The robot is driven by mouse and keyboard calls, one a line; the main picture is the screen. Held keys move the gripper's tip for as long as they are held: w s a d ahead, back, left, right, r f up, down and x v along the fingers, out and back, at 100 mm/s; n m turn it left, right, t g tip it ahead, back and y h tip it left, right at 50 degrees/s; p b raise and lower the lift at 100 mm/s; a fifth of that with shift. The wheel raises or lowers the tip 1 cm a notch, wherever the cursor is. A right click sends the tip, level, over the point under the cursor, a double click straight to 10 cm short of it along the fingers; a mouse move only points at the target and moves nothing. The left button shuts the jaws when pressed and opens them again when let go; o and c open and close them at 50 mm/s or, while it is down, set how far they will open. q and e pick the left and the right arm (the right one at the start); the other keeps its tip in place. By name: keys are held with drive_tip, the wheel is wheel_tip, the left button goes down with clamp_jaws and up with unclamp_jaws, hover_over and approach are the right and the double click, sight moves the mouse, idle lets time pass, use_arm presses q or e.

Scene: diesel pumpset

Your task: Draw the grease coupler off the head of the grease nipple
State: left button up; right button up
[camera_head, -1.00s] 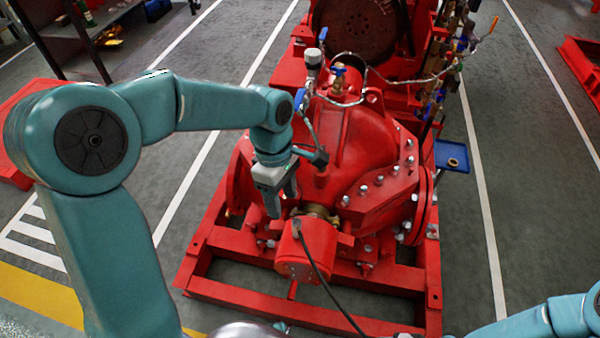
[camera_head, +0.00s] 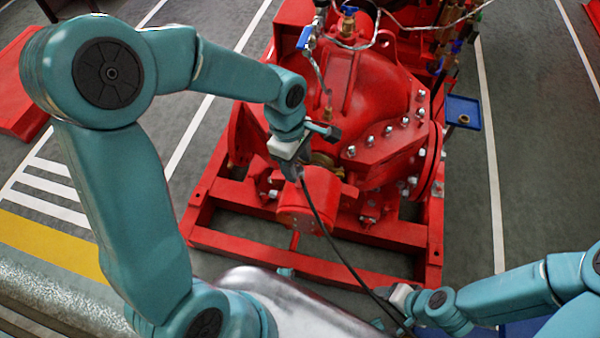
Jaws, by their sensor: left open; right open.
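The black grease hose (camera_head: 328,228) rises from the lower right to the top of the red bearing housing (camera_head: 308,205) at the near end of the pump. Its upper end, where the coupler sits, is largely hidden by my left gripper (camera_head: 291,172). The grease nipple cannot be made out. My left gripper is open and points down at the hose's upper end, just above the housing; whether it touches the coupler I cannot tell. My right gripper (camera_head: 388,296) is open at the lower right, close beside the lower part of the hose.
The red pump casing (camera_head: 365,100) with its bolted flange stands behind the housing. The red base frame (camera_head: 390,255) surrounds it below. A small blue tray (camera_head: 463,112) is at the right. Thin pipes and a blue-handled valve (camera_head: 306,38) stand above the casing.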

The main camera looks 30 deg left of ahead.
sight(300, 169)
use_arm(q)
drive_tip(key=f, duration=0.5)
drive_tip(key=shift+w+d+b, duration=0.1)
drive_tip(key=shift+d+b, duration=0.2)
drive_tip(key=shift+d, duration=0.1)
clamp_jaws()
drive_tip(key=c, duration=0.9)
unclamp_jaws()
drive_tip(key=shift+c, duration=0.6)
drive_tip(key=shift+r, duration=0.3)
drive_tip(key=shift+r+p, duration=0.35)
drive_tip(key=shift+p, duration=0.05)
drive_tip(key=shift+r+p, duration=0.55)
drive_tip(key=shift+r, duration=0.4)
